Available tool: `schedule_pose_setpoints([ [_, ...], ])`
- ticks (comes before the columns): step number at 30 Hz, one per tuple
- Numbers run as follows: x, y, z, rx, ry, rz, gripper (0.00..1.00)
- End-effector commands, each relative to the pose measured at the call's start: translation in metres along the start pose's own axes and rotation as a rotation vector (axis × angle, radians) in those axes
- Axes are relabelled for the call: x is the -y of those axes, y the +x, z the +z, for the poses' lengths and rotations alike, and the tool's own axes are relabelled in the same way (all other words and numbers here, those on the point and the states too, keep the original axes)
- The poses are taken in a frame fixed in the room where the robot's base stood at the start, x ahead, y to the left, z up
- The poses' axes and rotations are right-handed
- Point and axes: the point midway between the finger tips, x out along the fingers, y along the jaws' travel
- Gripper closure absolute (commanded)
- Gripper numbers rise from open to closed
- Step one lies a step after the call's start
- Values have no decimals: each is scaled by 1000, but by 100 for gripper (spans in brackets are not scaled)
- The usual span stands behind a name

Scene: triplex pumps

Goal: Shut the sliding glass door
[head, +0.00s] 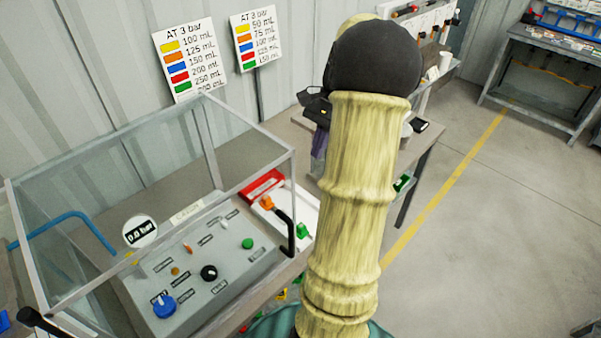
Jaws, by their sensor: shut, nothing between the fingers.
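A clear glass enclosure with grey metal edges (170,230) stands over a grey control panel (195,285) on the left. A black curved handle (290,235) shows by its right end. Another black bar-shaped handle (38,322) shows at the lower left, cut off by the frame. I cannot tell which pane is the sliding door or how far it stands open. My arm, in a yellowish ribbed sleeve with a black joint on top, rises through the middle. A dark angular thing (315,105) left of my arm is too partly hidden to identify.
A gauge reading 0.6 bar (141,232), knobs and a red-edged tray (263,186) are at the bench. Two colour-code signs (186,60) hang near the corrugated wall. Grey floor with a yellow line (445,190) is clear at right; another bench (545,60) stands far right.

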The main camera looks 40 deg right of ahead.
Motion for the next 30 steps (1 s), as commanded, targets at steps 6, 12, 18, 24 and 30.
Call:
schedule_pose_setpoints([
  [6,-1,38,2,5,0,4,100],
  [12,-1,59,16,2,-1,1,100],
  [18,0,69,35,1,-1,0,100],
  [24,0,72,38,0,0,-1,100],
  [30,0,72,38,0,0,-1,100],
])
